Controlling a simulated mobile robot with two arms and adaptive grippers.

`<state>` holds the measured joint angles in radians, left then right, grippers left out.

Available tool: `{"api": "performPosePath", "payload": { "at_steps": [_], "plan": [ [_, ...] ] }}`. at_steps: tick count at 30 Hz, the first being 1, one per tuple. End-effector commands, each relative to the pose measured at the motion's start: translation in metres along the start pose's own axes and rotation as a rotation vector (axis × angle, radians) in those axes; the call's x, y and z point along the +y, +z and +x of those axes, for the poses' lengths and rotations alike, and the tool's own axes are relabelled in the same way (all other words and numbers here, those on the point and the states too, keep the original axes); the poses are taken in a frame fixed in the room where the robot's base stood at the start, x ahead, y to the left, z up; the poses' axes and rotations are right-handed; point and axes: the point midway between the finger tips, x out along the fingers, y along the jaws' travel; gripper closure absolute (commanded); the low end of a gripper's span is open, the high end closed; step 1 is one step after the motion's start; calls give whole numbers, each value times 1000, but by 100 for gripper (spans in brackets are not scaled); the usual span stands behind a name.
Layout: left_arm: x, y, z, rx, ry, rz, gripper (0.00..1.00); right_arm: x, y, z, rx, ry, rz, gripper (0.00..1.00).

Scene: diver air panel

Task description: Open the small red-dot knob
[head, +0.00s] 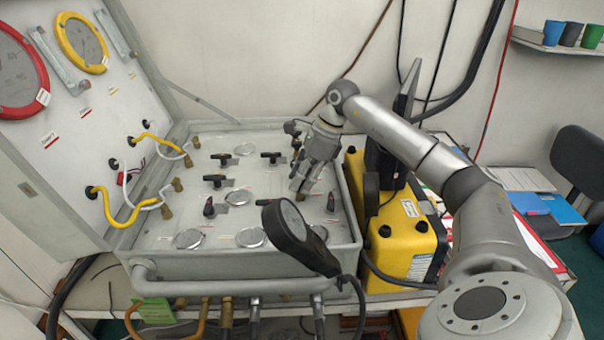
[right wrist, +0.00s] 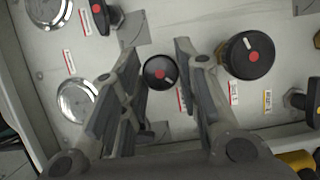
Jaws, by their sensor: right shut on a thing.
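The small black knob (right wrist: 160,72) with a red dot shows in the right wrist view, upper middle, on the grey panel face. My right gripper (right wrist: 161,66) has one finger on each side of it and is shut on it. In the head view my right gripper (head: 302,187) reaches down onto the right part of the air panel (head: 168,232); the knob is mostly hidden there by the fingers. My left gripper is not in view.
A larger black knob (right wrist: 248,55) with a red dot sits right of the fingers. Round gauges (right wrist: 78,98) lie to the left. In the head view a black handheld gauge (head: 290,228) stands at the panel's front, and a yellow case (head: 409,235) is to its right.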

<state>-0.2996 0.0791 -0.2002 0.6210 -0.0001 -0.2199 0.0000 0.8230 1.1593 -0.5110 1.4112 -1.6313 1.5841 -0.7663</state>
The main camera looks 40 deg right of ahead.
Motion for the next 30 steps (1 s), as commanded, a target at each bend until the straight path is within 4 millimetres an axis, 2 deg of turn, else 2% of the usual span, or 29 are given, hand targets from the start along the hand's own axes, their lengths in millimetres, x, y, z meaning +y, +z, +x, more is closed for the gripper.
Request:
{"api": "performPosePath", "payload": {
  "at_steps": [3,15,30],
  "plan": [
    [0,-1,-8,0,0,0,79,-2,2,-3,-4,39,-97,94],
    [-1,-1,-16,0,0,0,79,-3,2,-1,-3,144,-355,94],
    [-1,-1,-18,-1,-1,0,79,-3,1,0,-1,181,-447,94]
  ]
}}
